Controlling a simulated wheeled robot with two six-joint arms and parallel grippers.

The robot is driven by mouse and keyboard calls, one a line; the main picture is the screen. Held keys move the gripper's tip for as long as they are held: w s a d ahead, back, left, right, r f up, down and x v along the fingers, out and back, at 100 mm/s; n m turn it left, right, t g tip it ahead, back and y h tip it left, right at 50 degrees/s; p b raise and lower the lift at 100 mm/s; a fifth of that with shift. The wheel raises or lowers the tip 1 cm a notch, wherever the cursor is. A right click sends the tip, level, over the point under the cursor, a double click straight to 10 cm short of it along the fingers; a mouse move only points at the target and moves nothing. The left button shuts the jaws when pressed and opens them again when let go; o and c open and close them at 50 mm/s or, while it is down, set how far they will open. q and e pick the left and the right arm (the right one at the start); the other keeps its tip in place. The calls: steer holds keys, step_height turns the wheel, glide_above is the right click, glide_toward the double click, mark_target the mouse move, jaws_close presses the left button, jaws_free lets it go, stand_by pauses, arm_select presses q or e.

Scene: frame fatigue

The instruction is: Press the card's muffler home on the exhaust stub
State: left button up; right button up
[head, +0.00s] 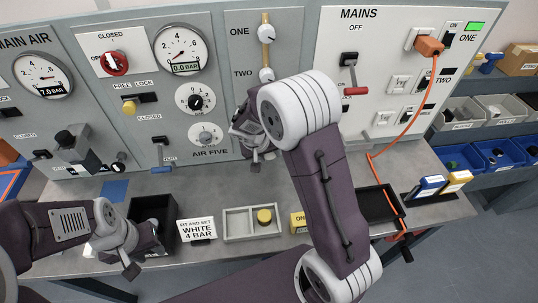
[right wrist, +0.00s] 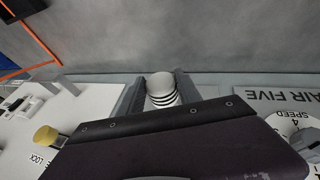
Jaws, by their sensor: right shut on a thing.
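A white muffler with dark bands (right wrist: 162,86) sits between the two fingers of my right gripper (right wrist: 158,92), which is shut on it. In the head view my right gripper (head: 257,160) is close to the panel below the ONE/TWO column, partly behind my own arm. The exhaust stub is not visible, so I cannot tell whether the muffler touches it. The card (head: 196,231) on the bench reads FIT AND SET WHITE 4 BAR. My left gripper (head: 146,260) is low at the bench front, its fingers apart and empty.
A grey divided tray (head: 236,224) holds a yellow muffler (head: 264,216). A black bin (head: 146,206) stands behind my left gripper. A black tray (head: 378,203) and an orange cable (head: 398,140) are at the right. Levers and knobs stick out of the panel.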

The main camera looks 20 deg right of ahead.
stand_by(0.4)
steer(key=shift+b, duration=0.35)
stand_by(0.3)
steer(key=shift+w+d+r+p, duration=0.1)
steer(key=shift+w+d+p, duration=0.15)
steer(key=shift+w, duration=0.65)
steer(key=shift+w+d+p, duration=0.15)
steer(key=shift+w+d, duration=0.05)
steer(key=shift+w, duration=0.7)
stand_by(0.4)
steer(key=o, duration=1.2)
